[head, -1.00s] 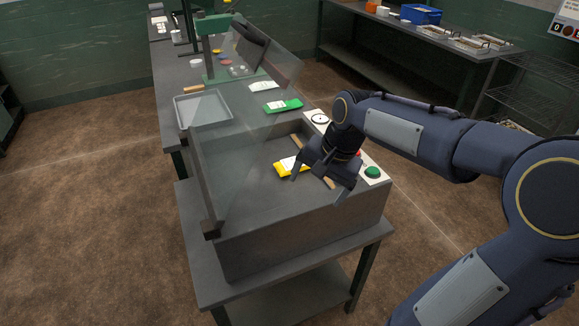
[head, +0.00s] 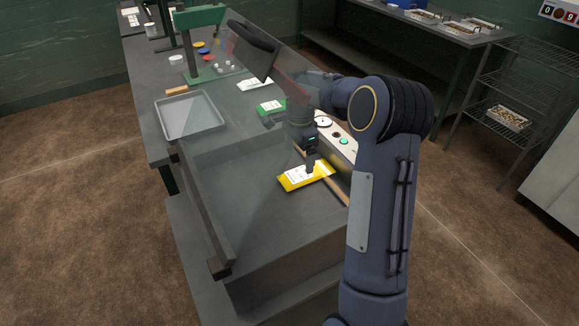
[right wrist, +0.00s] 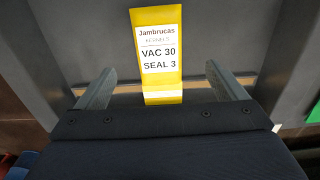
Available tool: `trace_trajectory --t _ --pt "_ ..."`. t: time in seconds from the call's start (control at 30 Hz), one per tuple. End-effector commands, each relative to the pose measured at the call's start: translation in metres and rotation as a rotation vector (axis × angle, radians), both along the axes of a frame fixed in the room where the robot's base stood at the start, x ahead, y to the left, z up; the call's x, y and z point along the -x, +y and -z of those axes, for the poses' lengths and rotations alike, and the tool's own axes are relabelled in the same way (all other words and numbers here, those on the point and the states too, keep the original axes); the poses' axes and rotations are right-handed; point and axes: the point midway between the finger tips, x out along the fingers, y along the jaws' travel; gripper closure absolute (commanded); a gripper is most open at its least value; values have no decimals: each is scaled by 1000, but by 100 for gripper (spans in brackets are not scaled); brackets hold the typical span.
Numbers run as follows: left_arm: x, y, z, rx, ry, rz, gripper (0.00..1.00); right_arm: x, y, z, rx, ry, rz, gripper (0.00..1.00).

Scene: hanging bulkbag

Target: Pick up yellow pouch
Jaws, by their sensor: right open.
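The yellow pouch (head: 292,182) lies flat in the grey vacuum chamber of the sealing machine, toward its right side. It has a white label reading "Jambrucas", "VAC 30" and "SEAL 3", clear in the right wrist view (right wrist: 157,50). My right gripper (head: 309,170) points down over the pouch and hides part of it. In the right wrist view, its two fingers (right wrist: 159,68) are spread apart, with the pouch between and ahead of them. The gripper is open and holds nothing. My left gripper is not in view.
The clear lid (head: 262,55) stands raised over the chamber. A wooden bar (head: 333,192) runs beside the pouch. A grey tray (head: 190,117) and a green pouch (head: 271,106) are on the bench behind. A control panel with a green button (head: 344,141) borders the chamber's right side.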

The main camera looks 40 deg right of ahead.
Motion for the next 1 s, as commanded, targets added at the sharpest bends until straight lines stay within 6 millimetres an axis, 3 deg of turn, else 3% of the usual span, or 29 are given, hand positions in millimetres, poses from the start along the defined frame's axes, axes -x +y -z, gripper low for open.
trace_trajectory --t 0.37,0.63,0.93,1.0 --pt "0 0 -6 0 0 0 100 3 -3 36 -1 7 9 9" --pt "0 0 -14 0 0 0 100 7 -7 74 0 6 7 9" --pt "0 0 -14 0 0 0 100 6 -7 80 1 2 7 9" --pt "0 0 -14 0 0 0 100 6 -7 80 1 2 6 17"
